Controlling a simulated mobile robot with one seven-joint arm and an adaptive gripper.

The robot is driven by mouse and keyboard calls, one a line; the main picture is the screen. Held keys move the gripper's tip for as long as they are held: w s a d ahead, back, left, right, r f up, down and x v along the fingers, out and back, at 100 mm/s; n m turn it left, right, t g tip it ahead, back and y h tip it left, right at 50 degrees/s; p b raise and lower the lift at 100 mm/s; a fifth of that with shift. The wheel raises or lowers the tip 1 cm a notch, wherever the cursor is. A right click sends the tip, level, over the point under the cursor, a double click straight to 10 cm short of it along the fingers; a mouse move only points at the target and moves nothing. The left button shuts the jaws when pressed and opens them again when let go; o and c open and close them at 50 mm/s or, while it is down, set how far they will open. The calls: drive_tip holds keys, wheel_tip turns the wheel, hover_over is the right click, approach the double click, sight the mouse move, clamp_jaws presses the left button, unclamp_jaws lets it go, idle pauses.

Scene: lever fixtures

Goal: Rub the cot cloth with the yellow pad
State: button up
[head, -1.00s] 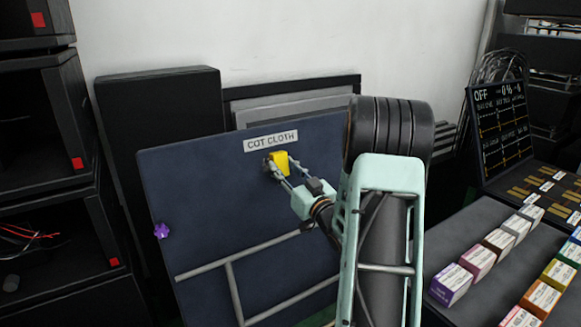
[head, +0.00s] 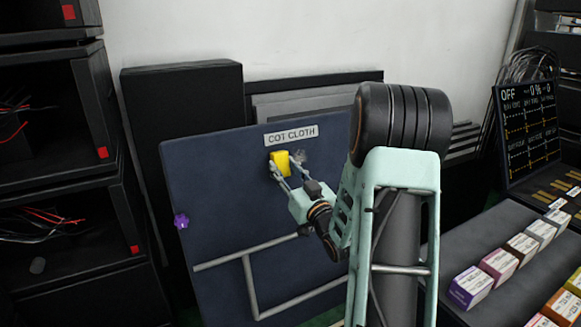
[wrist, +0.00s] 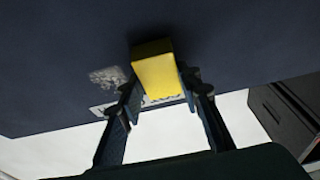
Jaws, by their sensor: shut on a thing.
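The cot cloth is a dark blue upright panel (head: 225,215) with a label reading COT CLOTH (head: 291,135) near its top. My gripper (head: 281,171) is shut on the yellow pad (head: 280,161) just below the label, left of its middle. The pad also shows between both fingers in the wrist view (wrist: 156,72). It is at or very near the cloth; I cannot tell if it touches. A pale grey, blotchy patch (head: 301,157) is on the cloth just right of the pad. It shows left of the pad in the wrist view (wrist: 108,78).
Grey rails (head: 248,265) cross the panel's lower part. A purple knob-like thing (head: 181,221) is at its left edge. Black shelving (head: 70,190) stands at left. A bench with several coloured boxes (head: 472,287) is at right, below a black display board (head: 527,130).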

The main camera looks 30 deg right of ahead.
drive_tip(key=shift+s+a, duration=0.1)
drive_tip(key=shift+a, duration=0.8)
drive_tip(key=s+r, duration=0.1)
drive_tip(key=s, duration=0.5)
drive_tip(key=shift+d+r, duration=0.15)
drive_tip(key=shift+r, duration=0.05)
drive_tip(key=s, duration=0.3)
drive_tip(key=shift+r, duration=0.3)
drive_tip(key=shift+w+d, duration=0.1)
drive_tip(key=shift+d, duration=0.05)
